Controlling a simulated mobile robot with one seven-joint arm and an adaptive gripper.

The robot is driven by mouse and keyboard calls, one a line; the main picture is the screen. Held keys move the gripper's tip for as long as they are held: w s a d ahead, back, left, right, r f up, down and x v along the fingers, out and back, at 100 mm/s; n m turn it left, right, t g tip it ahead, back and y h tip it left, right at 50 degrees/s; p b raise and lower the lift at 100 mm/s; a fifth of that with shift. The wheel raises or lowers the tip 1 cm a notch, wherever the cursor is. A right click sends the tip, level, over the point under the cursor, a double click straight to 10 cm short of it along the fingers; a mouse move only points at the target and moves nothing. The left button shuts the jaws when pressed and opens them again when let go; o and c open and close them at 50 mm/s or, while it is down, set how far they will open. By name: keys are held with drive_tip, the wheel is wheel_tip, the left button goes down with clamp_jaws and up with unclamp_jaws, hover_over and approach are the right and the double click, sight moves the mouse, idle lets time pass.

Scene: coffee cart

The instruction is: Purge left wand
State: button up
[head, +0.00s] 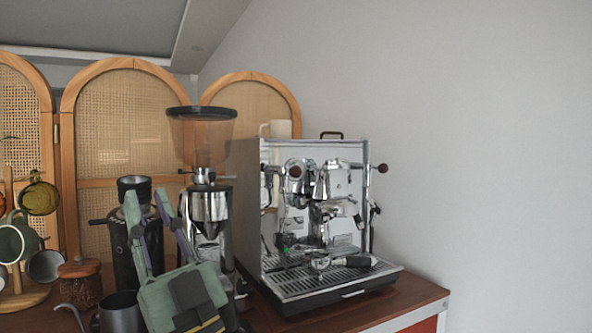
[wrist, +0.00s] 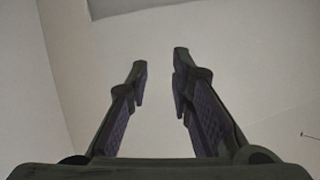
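The espresso machine (head: 350,152) stands on the wooden cart top, a chrome box with a drip tray (head: 300,283) in front. On its left front side a thin upright part (head: 267,188), which may be the left wand, is small and hard to make out. A dark round knob (head: 383,168) sits at the upper right. My gripper (head: 146,194) is left of the machine, in front of the grinders, with its fingers pointing up. In the wrist view the gripper (wrist: 160,62) is open and empty, with only plain wall and ceiling behind it.
A grinder with a tinted hopper (head: 203,135) stands left of the machine, and a darker grinder (head: 125,235) is beside it. Mugs hang on a rack (head: 25,295) at far left. A steel pitcher (head: 120,312) is near my gripper. A portafilter (head: 340,262) lies on the drip tray.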

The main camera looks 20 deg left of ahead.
sight(299, 174)
drive_tip(key=shift+o, duration=1.3)
drive_tip(key=w+d+m+t+h, duration=0.2)
drive_tip(key=w+m, duration=0.1)
drive_tip(key=w, duration=0.5)
drive_tip(key=w+d+m+t+h, duration=0.2)
drive_tip(key=w+m+t+h, duration=0.1)
drive_tip(key=w, duration=0.6)
drive_tip(key=shift+d+r+t+h+p, duration=0.15)
drive_tip(key=shift+d+t+h+p, duration=0.05)
drive_tip(key=shift+t+h+p, duration=0.1)
drive_tip(key=shift+o, duration=0.8)
drive_tip(key=w+d+m+h, duration=0.3)
drive_tip(key=w+d, duration=0.6)
drive_tip(key=shift+w+d+f+h, duration=0.25)
drive_tip(key=shift+w+f+h, duration=0.05)
drive_tip(key=shift+f+h, duration=0.1)
drive_tip(key=p+x, duration=0.4)
drive_tip(key=x, duration=0.6)
drive_tip(key=shift+w+a+r, duration=0.2)
drive_tip(key=shift+a, duration=0.05)
clamp_jaws()
